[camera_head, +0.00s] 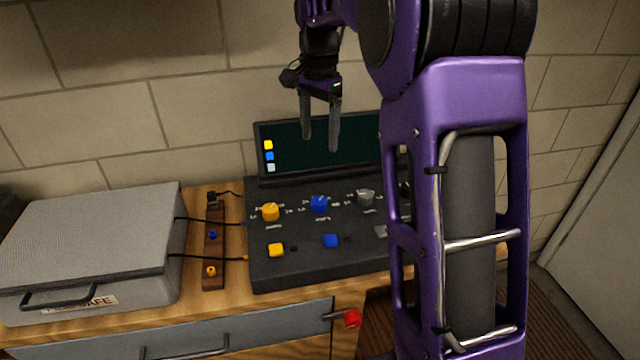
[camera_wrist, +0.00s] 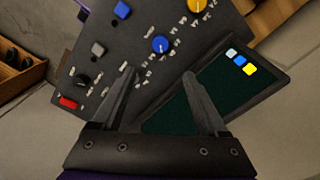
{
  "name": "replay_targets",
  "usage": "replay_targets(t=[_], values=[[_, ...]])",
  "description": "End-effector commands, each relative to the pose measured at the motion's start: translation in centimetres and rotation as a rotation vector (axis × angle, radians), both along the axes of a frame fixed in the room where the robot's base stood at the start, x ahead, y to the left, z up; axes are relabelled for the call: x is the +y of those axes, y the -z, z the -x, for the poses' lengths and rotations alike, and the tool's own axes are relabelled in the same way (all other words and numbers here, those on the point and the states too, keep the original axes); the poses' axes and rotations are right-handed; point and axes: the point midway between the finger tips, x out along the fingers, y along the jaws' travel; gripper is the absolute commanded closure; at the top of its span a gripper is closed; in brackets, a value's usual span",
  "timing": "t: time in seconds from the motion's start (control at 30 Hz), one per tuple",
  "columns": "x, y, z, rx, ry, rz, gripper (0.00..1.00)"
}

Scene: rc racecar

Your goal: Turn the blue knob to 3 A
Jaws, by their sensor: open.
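The blue knob (camera_head: 319,204) sits on the sloped top of a dark control panel (camera_head: 300,270), between a yellow knob (camera_head: 270,211) and a grey knob (camera_head: 365,197). Small white scale marks surround it; they are too small to read. In the wrist view the blue knob (camera_wrist: 160,44) lies beyond my fingertips, near the middle top. My gripper (camera_head: 320,143) is open and empty, pointing down above the panel, in front of its dark screen (camera_head: 340,155). In the wrist view my gripper (camera_wrist: 162,75) has its fingers apart, touching nothing.
A blue button (camera_head: 330,241) and a yellow button (camera_head: 276,250) sit below the knobs. A grey case (camera_head: 90,240) stands left, joined by cables to a wooden strip (camera_head: 214,250). A red knob (camera_head: 352,318) is at the table front. My arm hides the panel's right side.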

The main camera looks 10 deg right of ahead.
Motion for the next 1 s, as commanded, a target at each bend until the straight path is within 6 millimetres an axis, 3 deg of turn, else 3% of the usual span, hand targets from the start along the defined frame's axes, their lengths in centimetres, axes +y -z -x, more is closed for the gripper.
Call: replay_targets(t=[0.17,0.7,1.0], values=[[0.1,1.5,-0.1,0.004,0.013,-0.009,0.24],[0.1,12.9,0.0,0.004,0.01,-0.006,0.24],[0.1,16.8,0.0,0.001,0.009,-0.005,0.24]])
